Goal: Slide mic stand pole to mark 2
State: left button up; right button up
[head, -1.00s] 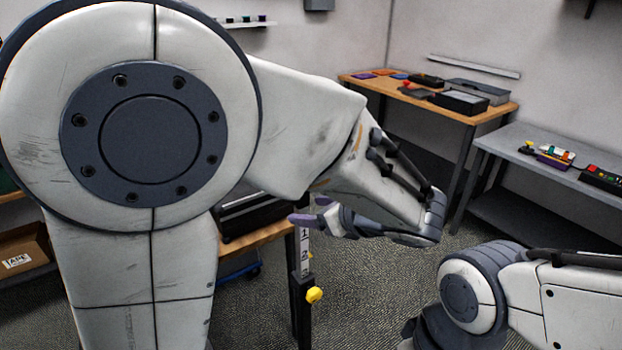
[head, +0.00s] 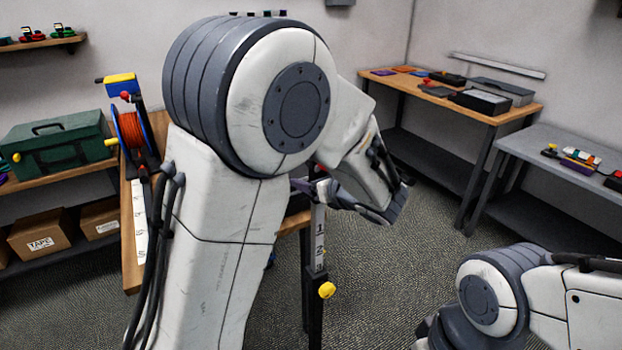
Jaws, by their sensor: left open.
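The mic stand pole (head: 319,237) is an upright light strip marked 1, 2 and 3 from top to bottom. It rises from a dark lower tube (head: 311,318) with a yellow knob (head: 327,290) at its top. Mark 3 is just above the knob. My left gripper (head: 304,185) is open at the top of the pole, above mark 1. Its forearm hides part of it, and I cannot tell whether it touches the pole. My right arm is at the lower right; its gripper is out of view.
A wooden bench (head: 131,235) with an orange cable reel (head: 131,130) stands left, beside a shelf with a green case (head: 58,146). A wooden table (head: 400,84) and a grey table (head: 545,141) stand right. Carpet between is clear.

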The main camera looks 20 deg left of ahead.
pick_arm(q)
grip_shut()
dwell(1.4)
